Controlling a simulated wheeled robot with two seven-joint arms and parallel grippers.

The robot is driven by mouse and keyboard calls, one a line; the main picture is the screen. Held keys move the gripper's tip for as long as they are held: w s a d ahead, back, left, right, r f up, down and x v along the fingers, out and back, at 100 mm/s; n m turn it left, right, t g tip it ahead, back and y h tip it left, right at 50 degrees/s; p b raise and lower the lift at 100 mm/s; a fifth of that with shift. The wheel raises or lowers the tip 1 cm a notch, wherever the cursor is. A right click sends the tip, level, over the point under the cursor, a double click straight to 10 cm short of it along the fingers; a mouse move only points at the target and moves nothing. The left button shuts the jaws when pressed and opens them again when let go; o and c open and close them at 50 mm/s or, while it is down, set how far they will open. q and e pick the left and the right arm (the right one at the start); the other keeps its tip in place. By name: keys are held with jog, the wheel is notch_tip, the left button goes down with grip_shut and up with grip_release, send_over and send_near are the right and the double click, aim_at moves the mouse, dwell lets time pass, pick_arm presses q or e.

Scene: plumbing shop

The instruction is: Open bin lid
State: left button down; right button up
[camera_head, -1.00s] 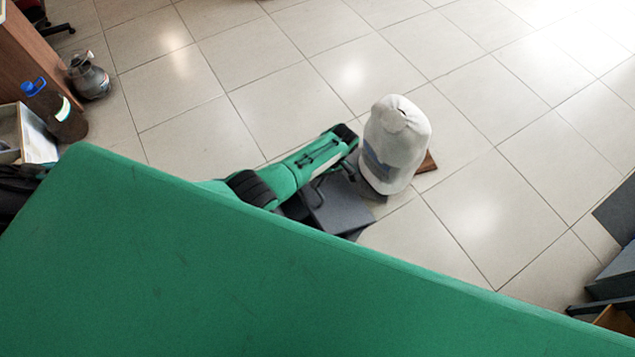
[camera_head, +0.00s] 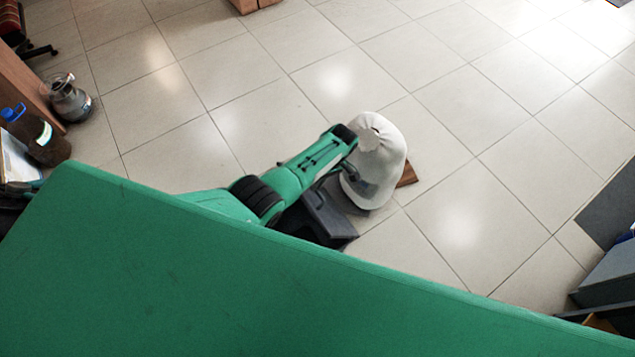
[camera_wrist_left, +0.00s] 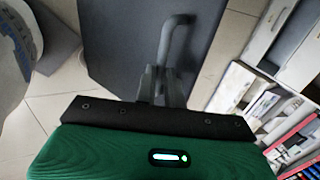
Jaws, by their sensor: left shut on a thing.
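A dark grey bin (camera_head: 328,217) stands on the floor under my left arm in the head view, partly hidden by that arm and my green body. In the left wrist view its lid shows as a flat grey panel (camera_wrist_left: 125,45) with a bent bar handle (camera_wrist_left: 178,32). My left gripper (camera_wrist_left: 160,88) is shut on the lower end of this handle. In the head view the left fingers are small and dark, so the grip itself is unclear there. How far the lid is raised is hard to tell. My right gripper is not in view.
A whitish, rounded, sack-like object (camera_head: 378,165) stands close to the right of the bin, with a brown board (camera_head: 407,175) behind. Shelves with boxes (camera_wrist_left: 285,95) show at wrist right. Tiled floor beyond is clear.

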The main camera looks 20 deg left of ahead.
pick_arm(q)
jog(key=shift+f, duration=0.1)
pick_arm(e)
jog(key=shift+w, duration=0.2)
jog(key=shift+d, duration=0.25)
pick_arm(q)
jog(key=c, duration=1.5)
grip_release()
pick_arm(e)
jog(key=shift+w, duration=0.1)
